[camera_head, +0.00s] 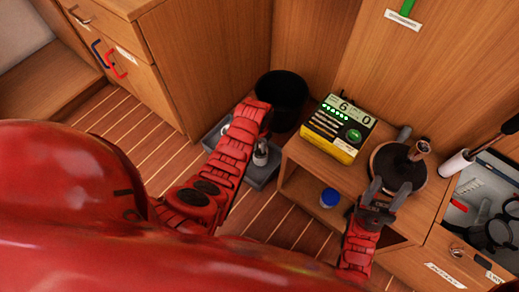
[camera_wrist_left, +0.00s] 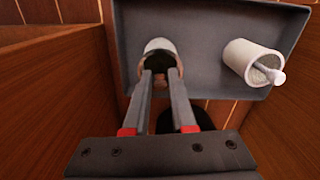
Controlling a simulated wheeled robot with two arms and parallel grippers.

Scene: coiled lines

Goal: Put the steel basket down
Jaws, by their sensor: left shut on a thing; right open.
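My left gripper shows in the left wrist view (camera_wrist_left: 160,76), shut at the mouth of a pale, round vessel with a dark inside, which I take to be the steel basket (camera_wrist_left: 158,47). A small brownish part shows between the fingertips. The vessel is over a grey tray (camera_wrist_left: 205,22); I cannot tell whether it touches the tray. In the head view my left forearm hides the left fingers, and the tray (camera_head: 262,182) lies low beside the cabinet. My right gripper (camera_head: 390,187) is open and empty at the near edge of a dark round thing (camera_head: 398,167) on the bench.
A second pale cylinder with a rod (camera_wrist_left: 252,62) is on the tray's right. A black bin (camera_head: 282,92) stands behind the tray. The bench holds a yellow-green device (camera_head: 338,130); a blue-lidded jar (camera_head: 329,198) is on its shelf. An open grey case (camera_head: 490,190) is at right.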

